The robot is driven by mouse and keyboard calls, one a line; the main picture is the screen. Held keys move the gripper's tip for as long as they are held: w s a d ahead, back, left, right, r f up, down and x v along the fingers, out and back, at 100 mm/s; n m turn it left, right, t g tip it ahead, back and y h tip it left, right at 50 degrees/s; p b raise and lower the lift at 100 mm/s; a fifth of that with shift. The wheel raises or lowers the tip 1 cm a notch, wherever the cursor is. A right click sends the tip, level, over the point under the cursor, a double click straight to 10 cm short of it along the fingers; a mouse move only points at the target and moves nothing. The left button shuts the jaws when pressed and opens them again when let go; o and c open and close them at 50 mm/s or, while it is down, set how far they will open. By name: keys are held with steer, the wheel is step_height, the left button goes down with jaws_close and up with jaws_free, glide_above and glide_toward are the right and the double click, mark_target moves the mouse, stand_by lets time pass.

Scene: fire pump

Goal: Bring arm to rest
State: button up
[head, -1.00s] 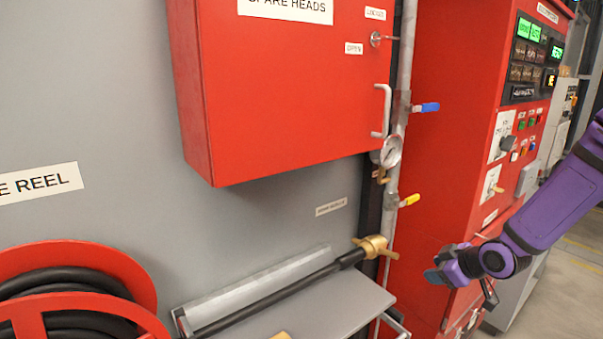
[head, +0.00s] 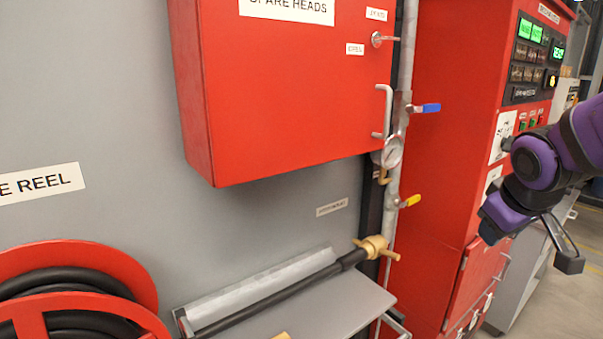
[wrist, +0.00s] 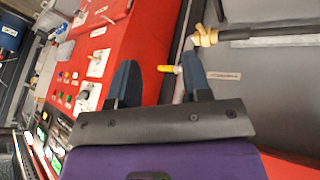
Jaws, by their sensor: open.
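My purple arm comes in from the right edge of the head view. My gripper (head: 490,222) hangs in front of the red control cabinet (head: 440,120), at its right part. The red cabinet (wrist: 150,45) lies beyond the fingers there. The fingers look clear of the cabinet, though the exact gap cannot be told.
A vertical pipe carries a blue-handled valve (head: 425,107), a gauge (head: 392,152) and a yellow-handled valve (head: 410,201). A hose reel (head: 110,262) stands lower left. Floor shows free at the right.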

steer(key=s+a+r+m+y, duration=0.1)
steer(key=s+r, duration=0.2)
steer(key=s, duration=0.4)
steer(key=s+a+r+m+y, duration=0.1)
steer(key=s+a+r+m, duration=0.1)
steer(key=s, duration=0.5)
steer(key=shift+a+r+g, duration=0.25)
steer(key=shift+r+g, duration=0.05)
steer(key=shift+r, duration=0.4)
steer(key=shift+a, duration=0.1)
